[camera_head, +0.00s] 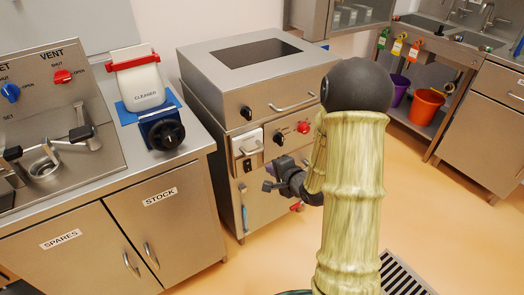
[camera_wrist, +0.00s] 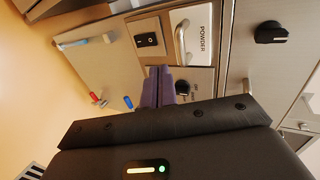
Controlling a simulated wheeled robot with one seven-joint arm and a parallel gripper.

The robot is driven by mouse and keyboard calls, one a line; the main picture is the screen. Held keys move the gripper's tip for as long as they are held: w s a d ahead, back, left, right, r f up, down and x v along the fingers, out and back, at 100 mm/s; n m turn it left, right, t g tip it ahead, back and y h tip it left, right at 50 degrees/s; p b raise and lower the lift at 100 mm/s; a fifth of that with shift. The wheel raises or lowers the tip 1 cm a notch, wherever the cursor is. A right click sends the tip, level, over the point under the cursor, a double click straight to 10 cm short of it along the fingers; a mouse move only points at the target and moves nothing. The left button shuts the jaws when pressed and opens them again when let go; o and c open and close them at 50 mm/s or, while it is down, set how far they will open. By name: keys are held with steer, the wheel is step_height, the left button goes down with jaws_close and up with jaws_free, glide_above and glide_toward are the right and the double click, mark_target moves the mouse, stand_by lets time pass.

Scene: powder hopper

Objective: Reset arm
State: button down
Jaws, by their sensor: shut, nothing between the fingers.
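My arm, with pale ribbed links and a dark rounded joint, stands at the middle right of the head view. My gripper (camera_head: 268,182) reaches left from it, in front of the steel machine (camera_head: 215,72). In the wrist view my gripper (camera_wrist: 160,72) shows two purple fingers pressed together, shut and empty. Their tips point toward the machine front, just beside the white POWDER drawer (camera_wrist: 202,27) with its metal handle. I cannot tell the exact gap to the front. The drawer (camera_head: 247,148) also shows in the head view, above and left of my gripper.
A black switch (camera_wrist: 147,40) and a black knob (camera_wrist: 271,33) flank the drawer. A red knob (camera_head: 303,127) is on the machine front. Buckets (camera_head: 426,104) sit at the right. Floor right of my arm is mostly clear.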

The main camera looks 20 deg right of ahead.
steer(key=s+a+r+n+g+h, duration=0.25)
steer(key=s+n+g, duration=0.35)
steer(key=s, duration=0.4)
steer(key=s+a+r+n+g+h, duration=0.1)
steer(key=s+a+r+n+g, duration=0.2)
steer(key=s+n, duration=0.65)
step_height(320, 180, up, 22)
steer(key=d+p, duration=0.1)
steer(key=p, duration=2.1)
steer(key=shift+d+f+m+g+p, duration=0.15)
steer(key=shift+f+m+g+p, duration=0.15)
steer(key=shift+m, duration=0.15)
